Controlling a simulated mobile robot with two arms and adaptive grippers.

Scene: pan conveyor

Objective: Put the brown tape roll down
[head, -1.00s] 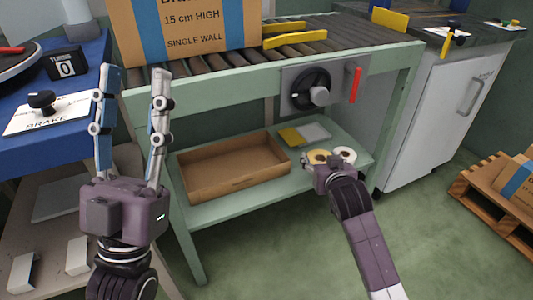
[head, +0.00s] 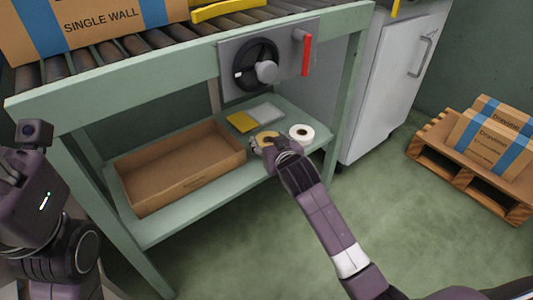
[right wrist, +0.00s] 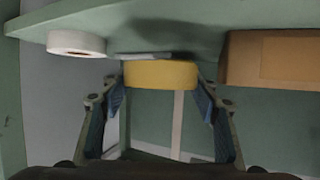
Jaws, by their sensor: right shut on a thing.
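The brown tape roll (head: 265,137) shows yellowish tan at the right part of the lower shelf, partly covered by my right gripper (head: 262,143). In the right wrist view the roll (right wrist: 160,75) sits between the two fingers of my right gripper (right wrist: 161,90), which is shut on it. I cannot tell whether the roll touches the shelf (head: 190,208). My left gripper (head: 32,190) is at the left edge of the head view; its body shows but its fingers cannot be made out.
A white tape roll (head: 302,132) lies right of the brown one. An open cardboard box (head: 180,187) fills the shelf's left part. A yellow pad (head: 242,122) and a grey pad (head: 267,114) lie behind. The conveyor frame (head: 200,66) runs above. A pallet (head: 470,178) stands at right.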

